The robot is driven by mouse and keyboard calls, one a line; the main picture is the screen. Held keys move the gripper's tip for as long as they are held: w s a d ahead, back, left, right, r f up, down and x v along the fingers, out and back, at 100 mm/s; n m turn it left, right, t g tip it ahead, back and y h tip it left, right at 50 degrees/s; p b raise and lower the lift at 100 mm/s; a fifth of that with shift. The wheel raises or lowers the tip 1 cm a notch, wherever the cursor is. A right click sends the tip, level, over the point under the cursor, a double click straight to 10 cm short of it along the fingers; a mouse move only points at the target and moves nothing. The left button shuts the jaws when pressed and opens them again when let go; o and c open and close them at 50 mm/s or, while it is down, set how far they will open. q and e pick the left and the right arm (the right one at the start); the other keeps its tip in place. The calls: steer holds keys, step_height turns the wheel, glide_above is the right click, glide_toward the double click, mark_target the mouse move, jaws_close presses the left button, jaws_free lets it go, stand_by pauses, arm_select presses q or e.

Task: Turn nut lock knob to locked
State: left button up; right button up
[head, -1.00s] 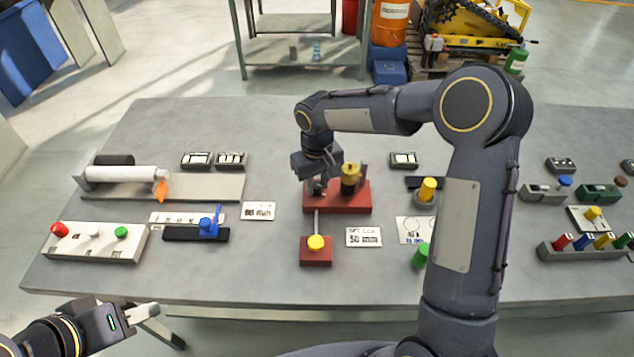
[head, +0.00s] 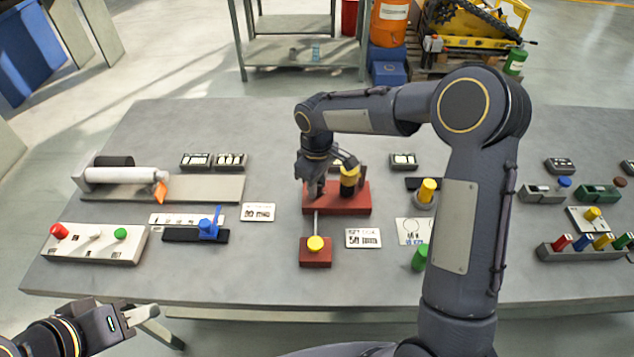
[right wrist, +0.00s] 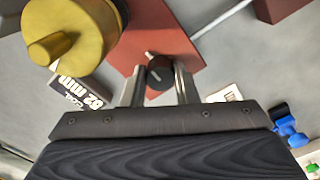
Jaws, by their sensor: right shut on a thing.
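A small black knob (right wrist: 159,72) with a white pointer line sits on a red plate (right wrist: 150,35) in the right wrist view. My right gripper (right wrist: 158,84) is shut on this knob, one finger on each side. In the head view my right gripper (head: 314,190) is at the left part of the red base (head: 345,204), and it hides the knob there. A brass-yellow nut with a black collar (head: 349,184) stands just right of the gripper; it is large in the wrist view (right wrist: 70,35). My left gripper (head: 143,316) is low at left, away from the table's objects.
A rod runs from the red base to a smaller red block with a yellow knob (head: 315,243). Label cards (head: 363,238) lie nearby. A blue lever (head: 208,228) is left, and a yellow-topped knob (head: 427,190) is right. Bare tabletop (head: 270,125) lies behind.

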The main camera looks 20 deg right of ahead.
steer(key=o, duration=1)
step_height(320, 180, up, 8)
steer(key=shift+f+b, duration=0.2)
steer(key=shift+b, duration=0.1)
steer(key=shift+r, duration=0.15)
